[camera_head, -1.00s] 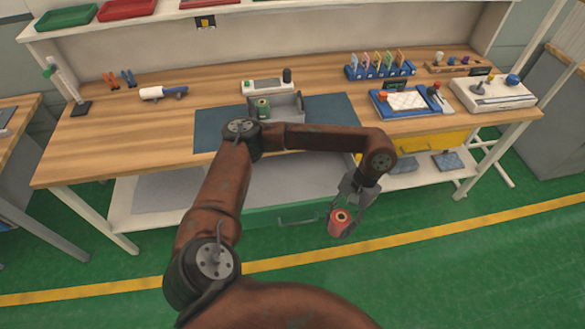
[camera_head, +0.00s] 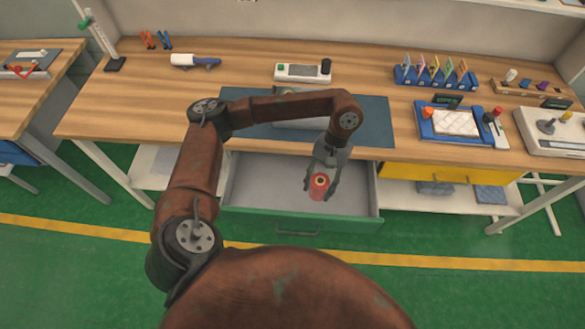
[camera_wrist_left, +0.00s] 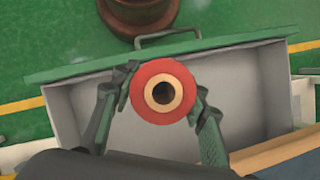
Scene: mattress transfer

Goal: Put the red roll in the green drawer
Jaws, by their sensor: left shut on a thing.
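The red roll (camera_head: 319,186) has a pale core with a dark hole. It also shows in the left wrist view (camera_wrist_left: 162,91), end-on to the camera. My left gripper (camera_head: 321,181) is shut on the roll, with one finger on each side of it. The green drawer (camera_head: 300,222) is pulled out below the table, with a green front, a handle and a grey inside. In the left wrist view the drawer (camera_wrist_left: 240,47) lies behind the roll, which appears held above its open inside. The inside that shows is bare. My right gripper is not in view.
The wooden table (camera_head: 255,70) has a dark blue mat (camera_head: 372,120) above the drawer. A grey bin on the mat is partly hidden by my arm. A yellow drawer (camera_head: 450,173) is to the right. Green floor with a yellow line lies in front.

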